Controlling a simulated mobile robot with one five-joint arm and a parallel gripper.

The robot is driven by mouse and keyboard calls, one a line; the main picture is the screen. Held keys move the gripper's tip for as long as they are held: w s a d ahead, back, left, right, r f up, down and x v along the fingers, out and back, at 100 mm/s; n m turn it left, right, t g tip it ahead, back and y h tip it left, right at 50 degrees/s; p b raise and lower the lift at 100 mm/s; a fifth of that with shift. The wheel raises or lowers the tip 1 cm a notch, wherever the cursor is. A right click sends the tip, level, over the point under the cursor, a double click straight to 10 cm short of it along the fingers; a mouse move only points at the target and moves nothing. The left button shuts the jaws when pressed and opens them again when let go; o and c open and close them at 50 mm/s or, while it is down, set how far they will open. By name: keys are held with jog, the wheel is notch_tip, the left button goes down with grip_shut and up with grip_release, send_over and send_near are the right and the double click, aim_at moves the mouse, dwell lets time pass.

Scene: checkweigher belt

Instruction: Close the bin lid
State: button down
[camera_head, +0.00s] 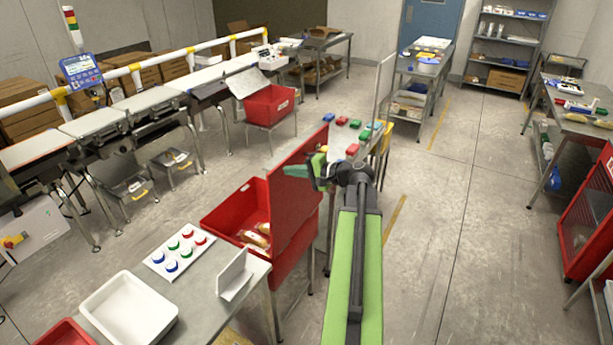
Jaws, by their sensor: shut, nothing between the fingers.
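The red bin (226,212) stands in the lower middle of the head view, beyond the near table. Its red lid (295,210) stands up steeply along the bin's right side, so the bin is open. Some tan packages (256,236) lie inside, partly hidden by the lid. My gripper (299,170), with green fingers, is shut and empty at the upper part of the lid. It overlaps the lid in the picture; I cannot tell whether it touches. My green arm reaches up from the bottom edge, to the right of the bin.
The near table holds a white tray (128,308), a button panel (178,250) and a white stand (234,275). A narrow table with coloured blocks (355,123) lies beyond my gripper. Another open red bin (270,104) stands by the conveyor (150,102).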

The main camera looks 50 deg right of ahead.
jog(key=shift+w+a+r, duration=0.1)
jog(key=shift+w+a, duration=0.1)
jog(key=shift+w, duration=0.75)
